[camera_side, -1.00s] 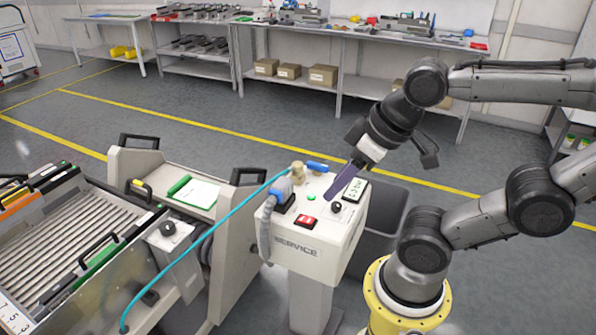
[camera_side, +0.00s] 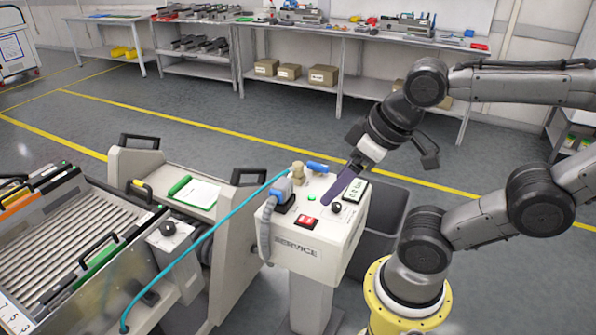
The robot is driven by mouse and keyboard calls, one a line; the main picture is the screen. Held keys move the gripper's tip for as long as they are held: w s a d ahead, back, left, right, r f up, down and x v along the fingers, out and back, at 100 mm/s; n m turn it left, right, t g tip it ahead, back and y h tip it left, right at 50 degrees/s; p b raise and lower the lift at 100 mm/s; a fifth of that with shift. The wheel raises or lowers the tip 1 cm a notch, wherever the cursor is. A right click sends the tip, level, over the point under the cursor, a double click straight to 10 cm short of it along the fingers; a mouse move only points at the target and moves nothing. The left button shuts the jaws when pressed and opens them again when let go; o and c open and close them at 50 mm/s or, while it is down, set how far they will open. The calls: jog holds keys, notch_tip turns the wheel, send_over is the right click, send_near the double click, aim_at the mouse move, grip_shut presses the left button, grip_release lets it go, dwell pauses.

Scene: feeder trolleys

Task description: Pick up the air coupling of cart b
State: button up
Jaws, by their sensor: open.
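A light-blue air hose (camera_side: 203,238) runs up from the feeder cart to the top of the beige service post (camera_side: 312,255). At its upper end are a brass fitting (camera_side: 298,171) and a blue coupling piece (camera_side: 318,167), lying along the back edge of the post's top. I cannot read a cart letter. My gripper (camera_side: 326,199) has purple fingers pointing down and left over the post's top, in front and to the right of the blue piece, apart from it. It is open with nothing seen in it; one finger largely hides the other.
A blue plug (camera_side: 282,190) with a grey corrugated hose sits at the post's left. A red switch (camera_side: 306,222), a black knob (camera_side: 336,207) and a display (camera_side: 355,191) are near my fingers. A grey bin (camera_side: 385,212) stands behind right.

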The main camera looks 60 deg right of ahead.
jog(key=w+d+r+m, duration=0.1)
jog(key=w+r+m, duration=0.6)
jog(key=r+m, duration=0.1)
jog(key=w+d+m+g, duration=0.2)
jog(key=w+d+m, duration=0.55)
jog(key=w, duration=0.35)
jog(key=m+g+y, duration=0.1)
jog(key=m+g, duration=0.2)
jog(key=m, duration=0.4)
send_over(298, 163)
jog(key=d, duration=0.2)
notch_tip(298, 163, down, 18)
jog(key=f, duration=0.4)
jog(key=a+f, duration=0.1)
jog(key=f, duration=0.3)
jog(key=a+f, duration=0.1)
jog(key=f, duration=0.4)
jog(key=shift+a, duration=0.15)
